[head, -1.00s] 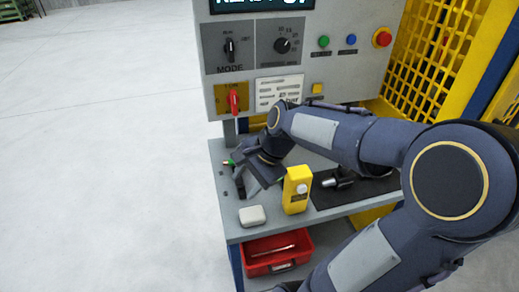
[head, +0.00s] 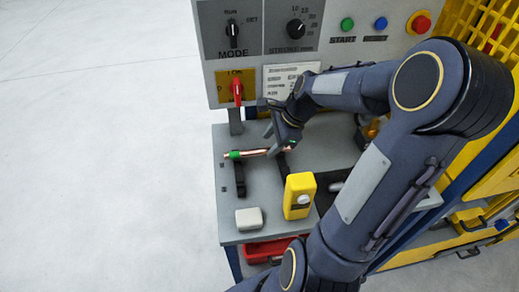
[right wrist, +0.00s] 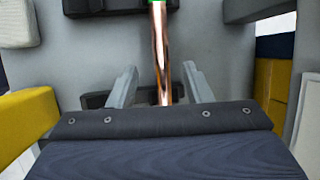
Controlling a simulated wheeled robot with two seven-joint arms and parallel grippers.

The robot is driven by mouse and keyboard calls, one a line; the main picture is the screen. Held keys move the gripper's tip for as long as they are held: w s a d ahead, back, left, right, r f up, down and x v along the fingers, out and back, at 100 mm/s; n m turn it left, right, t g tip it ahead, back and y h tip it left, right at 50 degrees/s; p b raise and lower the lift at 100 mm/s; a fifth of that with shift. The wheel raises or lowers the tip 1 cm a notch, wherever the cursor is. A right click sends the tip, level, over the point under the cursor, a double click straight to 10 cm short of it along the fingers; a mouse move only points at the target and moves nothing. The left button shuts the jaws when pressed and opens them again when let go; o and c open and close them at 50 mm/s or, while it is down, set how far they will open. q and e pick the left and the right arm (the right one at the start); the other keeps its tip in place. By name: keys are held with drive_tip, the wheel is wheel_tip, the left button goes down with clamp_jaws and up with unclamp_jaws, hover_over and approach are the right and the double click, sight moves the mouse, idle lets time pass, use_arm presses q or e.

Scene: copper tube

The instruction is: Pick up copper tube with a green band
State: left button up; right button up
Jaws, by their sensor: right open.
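The copper tube (head: 255,153) lies near the back left of the grey bench, with a green band (head: 235,155) at its left end and some green near its right end. My right gripper (head: 271,141) is open at the tube's right part. In the right wrist view, the tube (right wrist: 160,55) runs lengthwise between the two spread fingers of my right gripper (right wrist: 161,70), with a gap on each side and green at the top edge. Dark supports (head: 240,178) lie by the tube; contact is unclear. My left gripper is not in view.
A yellow device (head: 299,190) and a white block (head: 249,218) stand at the bench front. A control panel with a red switch (head: 237,91) rises behind. A red bin (head: 262,250) sits below the bench. Yellow mesh (head: 486,40) stands at right.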

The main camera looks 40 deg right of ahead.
sight(265, 149)
drive_tip(key=x, duration=0.2)
drive_tip(key=shift+w+d+f, duration=0.1)
drive_tip(key=shift+w+f, duration=0.05)
drive_tip(key=shift+f, duration=0.25)
drive_tip(key=shift+w+f, duration=0.15)
drive_tip(key=shift+f, duration=0.2)
clamp_jaws()
drive_tip(key=shift+r, duration=0.1)
